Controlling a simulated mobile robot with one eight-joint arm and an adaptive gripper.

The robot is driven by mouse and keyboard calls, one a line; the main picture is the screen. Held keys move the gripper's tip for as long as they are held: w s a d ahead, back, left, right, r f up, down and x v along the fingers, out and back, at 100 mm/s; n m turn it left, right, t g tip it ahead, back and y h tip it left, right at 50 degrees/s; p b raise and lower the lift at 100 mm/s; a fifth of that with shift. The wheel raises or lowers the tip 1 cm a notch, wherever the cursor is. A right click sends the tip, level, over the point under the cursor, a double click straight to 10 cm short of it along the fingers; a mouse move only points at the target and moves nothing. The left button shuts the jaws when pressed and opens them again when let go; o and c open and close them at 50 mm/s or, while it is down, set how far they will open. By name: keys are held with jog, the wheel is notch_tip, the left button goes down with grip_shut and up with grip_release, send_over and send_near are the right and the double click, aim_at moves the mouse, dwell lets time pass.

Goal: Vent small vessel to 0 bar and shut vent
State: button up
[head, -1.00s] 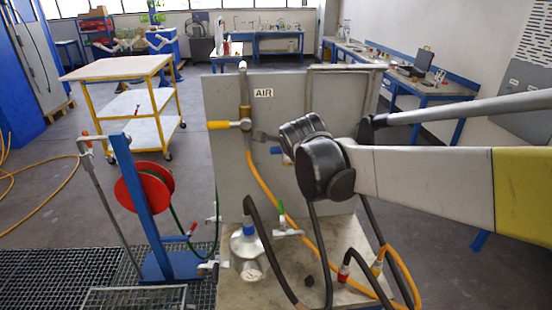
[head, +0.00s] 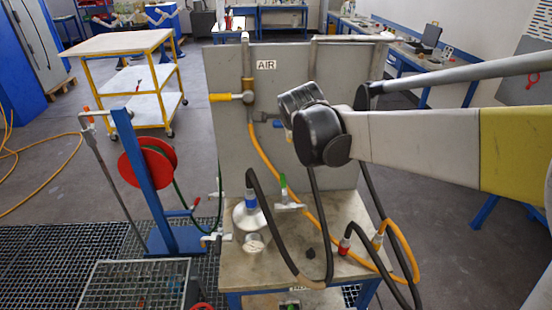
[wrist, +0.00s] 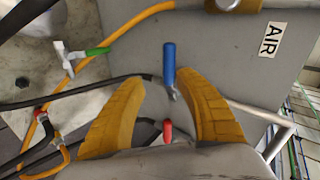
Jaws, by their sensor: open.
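A small silver vessel (head: 240,217) with a blue collar and a round gauge (head: 254,243) stands on the bench; the gauge reading is too small to tell. A green-handled valve (head: 285,195) sits beside it and also shows in the wrist view (wrist: 92,51). A white lever (head: 212,239) is at the vessel's left. In the wrist view my gripper (wrist: 160,80) has its two yellow fingers spread apart and empty. A blue handle (wrist: 169,63) shows beyond and between the fingertips, against the panel. A red handle (wrist: 167,130) shows low between the fingers. My arm hides the fingers in the head view.
The grey panel (head: 330,80) bears an AIR label and a yellow-handled valve (head: 221,97). Black and orange hoses (head: 412,250) loop over the bench. A red hose reel (head: 148,162) on a blue post stands left. Floor is clear behind, near the yellow trolley (head: 121,45).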

notch_tip(320, 180, down, 10)
jog(key=w+a+n+g+h+b, duration=0.15)
jog(key=n+g+b, duration=0.25)
jog(key=n, duration=0.5)
jog(key=n+g+b, duration=0.2)
jog(key=n, duration=0.5)
send_near(283, 180)
jog(key=b+x, duration=0.3)
jog(key=x, duration=0.7)
jog(key=shift+a+b, duration=0.1)
jog(key=shift+b, duration=0.25)
jog(key=shift+c, duration=0.4)
grip_shut()
